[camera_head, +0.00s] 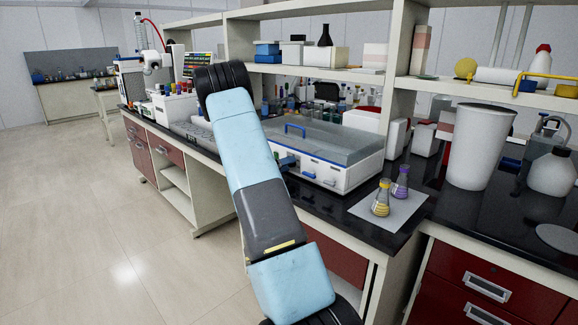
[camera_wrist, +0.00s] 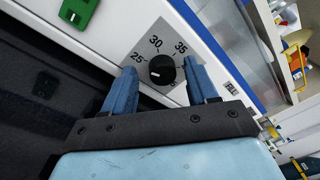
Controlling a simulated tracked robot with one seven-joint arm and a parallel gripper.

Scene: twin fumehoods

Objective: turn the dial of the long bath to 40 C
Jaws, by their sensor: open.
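The long bath (camera_head: 345,178) is a white box with a grey lid and blue handle, standing on the black bench. In the wrist view its white front panel (camera_wrist: 115,35) carries a black round dial (camera_wrist: 162,72) on a grey scale plate. The numbers 25, 30 and 35 show; the rest of the scale is hidden behind the right finger. A short white mark shows on the dial's face. My gripper (camera_wrist: 163,76) is open, with one blue finger on each side of the dial. I cannot tell whether either finger touches it.
A green switch (camera_wrist: 78,12) sits on the panel left of the dial. Yellow and purple flasks (camera_head: 381,198) stand on a pale mat right of the bath. A large white beaker (camera_head: 480,145) stands farther right. Shelves (camera_head: 300,70) run above the bench; the floor at left is clear.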

